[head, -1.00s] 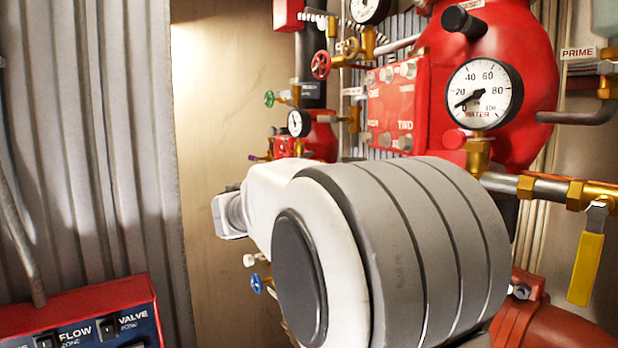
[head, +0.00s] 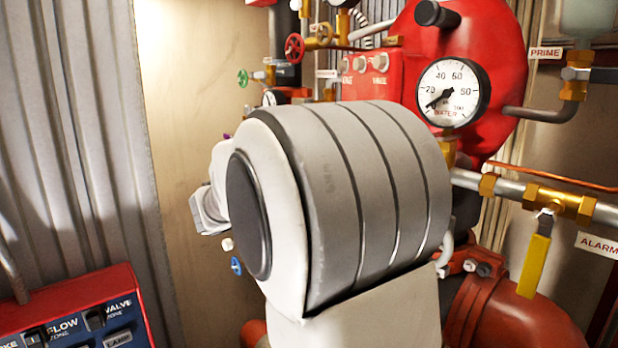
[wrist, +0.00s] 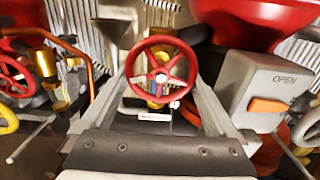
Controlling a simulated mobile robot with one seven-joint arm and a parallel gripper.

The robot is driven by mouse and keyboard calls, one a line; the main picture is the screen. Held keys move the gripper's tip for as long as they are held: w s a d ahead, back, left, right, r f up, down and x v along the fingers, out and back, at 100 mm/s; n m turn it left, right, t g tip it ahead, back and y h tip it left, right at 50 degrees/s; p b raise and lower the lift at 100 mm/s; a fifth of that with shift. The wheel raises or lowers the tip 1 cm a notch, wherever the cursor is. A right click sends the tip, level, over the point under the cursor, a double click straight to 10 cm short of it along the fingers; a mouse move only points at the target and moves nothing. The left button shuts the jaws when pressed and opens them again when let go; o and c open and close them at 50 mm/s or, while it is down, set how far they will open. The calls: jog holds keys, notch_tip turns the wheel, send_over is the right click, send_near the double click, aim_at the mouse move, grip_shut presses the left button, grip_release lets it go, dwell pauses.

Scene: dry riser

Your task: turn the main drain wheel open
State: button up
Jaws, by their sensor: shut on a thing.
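A red spoked wheel (wrist: 160,76) stands in the middle of the wrist view, between the two grey fingers of my gripper (wrist: 162,80). The gripper is shut on this wheel, with a finger at its left and right sides. A small pale tag hangs just below the wheel, too small to read, so I cannot confirm its name. In the head view my large grey and white arm link fills the middle and hides the gripper and this wheel.
Another red wheel (wrist: 14,76) and brass fittings (wrist: 45,68) are at left. The head view shows a water gauge (head: 452,92), a yellow lever (head: 534,265) and a control panel (head: 80,315).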

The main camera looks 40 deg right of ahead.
dwell(0.4)
jog(key=o, duration=1)
jog(key=shift+a, duration=0.1)
jog(key=s+a+b, duration=0.1)
jog(key=a+b, duration=0.2)
jog(key=a, duration=1.4)
jog(key=shift+s+a, duration=0.15)
jog(key=shift+s, duration=0.05)
